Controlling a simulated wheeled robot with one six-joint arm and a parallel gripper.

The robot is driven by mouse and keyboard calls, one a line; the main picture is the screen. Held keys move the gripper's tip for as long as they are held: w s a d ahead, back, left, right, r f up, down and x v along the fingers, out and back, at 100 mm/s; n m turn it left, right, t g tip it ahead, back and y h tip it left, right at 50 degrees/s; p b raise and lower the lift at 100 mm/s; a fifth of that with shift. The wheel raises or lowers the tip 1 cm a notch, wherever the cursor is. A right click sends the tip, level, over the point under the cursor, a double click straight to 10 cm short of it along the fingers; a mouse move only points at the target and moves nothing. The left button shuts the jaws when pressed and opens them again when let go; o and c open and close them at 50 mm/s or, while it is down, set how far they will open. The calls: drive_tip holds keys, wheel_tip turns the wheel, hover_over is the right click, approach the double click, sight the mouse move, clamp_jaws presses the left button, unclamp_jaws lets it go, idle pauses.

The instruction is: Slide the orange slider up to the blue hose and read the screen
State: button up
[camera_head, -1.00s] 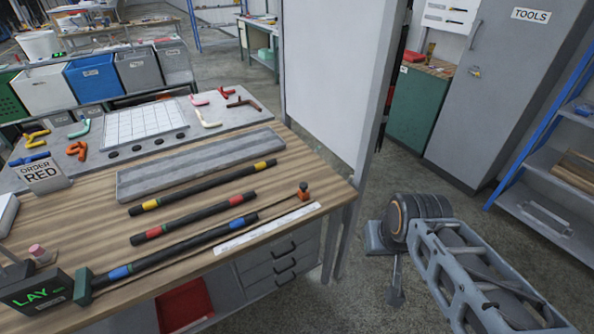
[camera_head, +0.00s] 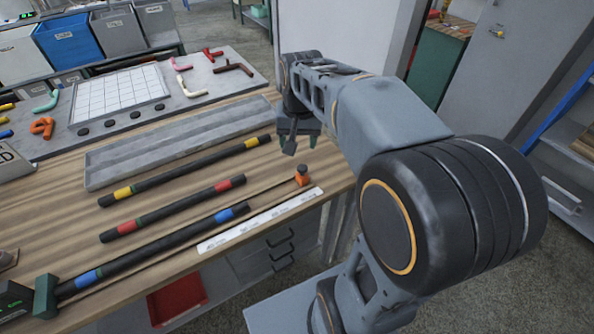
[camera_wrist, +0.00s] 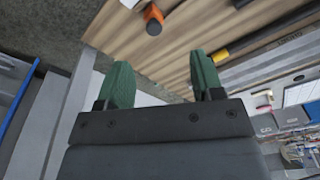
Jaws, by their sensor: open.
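The orange slider (camera_head: 302,178) sits at the far right end of a thin rod on the wooden bench; it also shows at the top of the wrist view (camera_wrist: 153,16). The blue hose (camera_head: 160,243), black with blue bands, lies along the rod, its right end short of the slider. A green block (camera_head: 46,296) stands at the rod's near left end. The screen (camera_head: 12,298) is cut off at the lower left and its text is unreadable. My gripper (camera_head: 288,140) is open and empty, above the bench beyond the slider; its green fingers (camera_wrist: 160,82) show apart in the wrist view.
A red-banded hose (camera_head: 172,209) and a yellow-banded hose (camera_head: 185,172) lie behind the blue one. A grey tray (camera_head: 180,146) is behind them. A white strip scale (camera_head: 260,219) lies along the bench's front edge. A white panel (camera_head: 340,40) rises behind my arm.

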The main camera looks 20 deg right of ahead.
sight(303, 167)
drive_tip(key=w+d+f+m+g+b, duration=0.1)
drive_tip(key=w+d+f+m+b, duration=0.1)
drive_tip(key=w+d+f+m, duration=0.3)
drive_tip(key=f, duration=0.4)
drive_tip(key=f+n+b, duration=0.1)
drive_tip(key=f, duration=0.2)
drive_tip(key=f+n, duration=0.1)
drive_tip(key=f, duration=0.3)
drive_tip(key=shift+w+a+f, duration=0.3)
drive_tip(key=shift+a, duration=0.05)
drive_tip(key=shift+c, duration=0.2)
clamp_jaws()
